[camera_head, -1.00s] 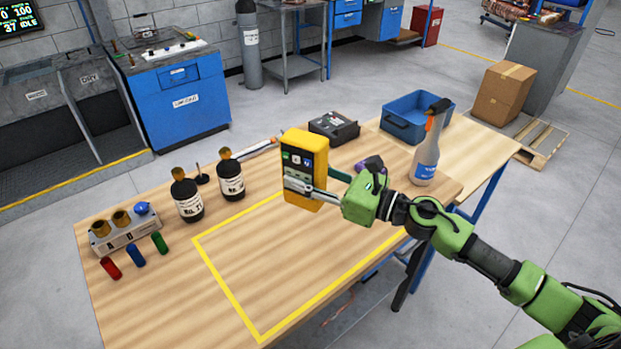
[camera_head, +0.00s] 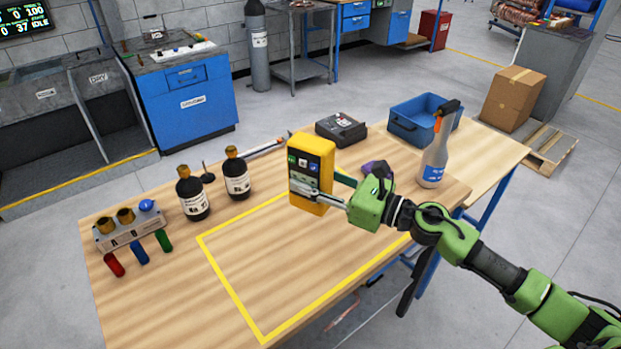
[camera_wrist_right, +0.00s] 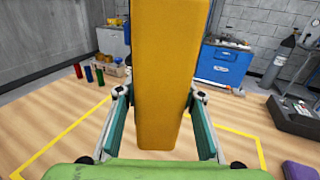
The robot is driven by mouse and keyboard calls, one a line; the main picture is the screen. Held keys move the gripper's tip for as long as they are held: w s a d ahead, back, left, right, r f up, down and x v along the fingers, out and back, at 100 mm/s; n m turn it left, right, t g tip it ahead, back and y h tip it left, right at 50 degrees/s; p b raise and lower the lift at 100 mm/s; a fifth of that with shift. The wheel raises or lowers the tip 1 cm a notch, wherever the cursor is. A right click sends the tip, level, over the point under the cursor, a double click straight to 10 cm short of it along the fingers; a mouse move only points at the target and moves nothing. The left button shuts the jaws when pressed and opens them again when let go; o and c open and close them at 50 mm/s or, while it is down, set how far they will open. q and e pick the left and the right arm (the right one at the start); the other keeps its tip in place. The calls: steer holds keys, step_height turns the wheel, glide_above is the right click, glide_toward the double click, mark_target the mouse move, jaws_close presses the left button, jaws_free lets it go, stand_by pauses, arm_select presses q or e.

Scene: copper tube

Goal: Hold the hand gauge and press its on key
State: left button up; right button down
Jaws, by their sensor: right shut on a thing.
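The hand gauge (camera_head: 312,172) is a yellow upright box with a dark face and small coloured keys near its top in the head view. My right gripper (camera_head: 327,190) is shut on it, with fingers across its lower half, and holds it over the bench. In the right wrist view the gauge's plain yellow side (camera_wrist_right: 160,75) stands between the two fingers of my right gripper (camera_wrist_right: 160,120). The fingers hide part of the gauge's face, and I cannot tell which key is the on key. My left gripper is not in view.
The wooden bench (camera_head: 150,285) has a yellow taped outline, clear inside.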

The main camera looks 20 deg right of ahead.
mark_target(310, 207)
arm_select(q)
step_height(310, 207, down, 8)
steer(key=b, duration=0.8)
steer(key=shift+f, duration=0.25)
arm_select(e)
steer(key=shift+f, duration=4.25)
steer(key=shift+f+b, duration=0.5)
steer(key=shift+b, duration=0.15)
steer(key=shift+f+b, duration=0.35)
steer(key=shift+f, duration=0.05)
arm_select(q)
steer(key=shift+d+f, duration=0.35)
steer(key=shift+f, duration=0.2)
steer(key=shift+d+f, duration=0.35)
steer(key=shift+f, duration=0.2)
arm_select(e)
steer(key=shift+f, duration=0.2)
steer(key=shift+f+b, duration=0.35)
steer(key=shift+b, duration=0.2)
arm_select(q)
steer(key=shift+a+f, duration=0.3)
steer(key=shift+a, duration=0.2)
arm_select(e)
steer(key=shift+f, duration=0.2)
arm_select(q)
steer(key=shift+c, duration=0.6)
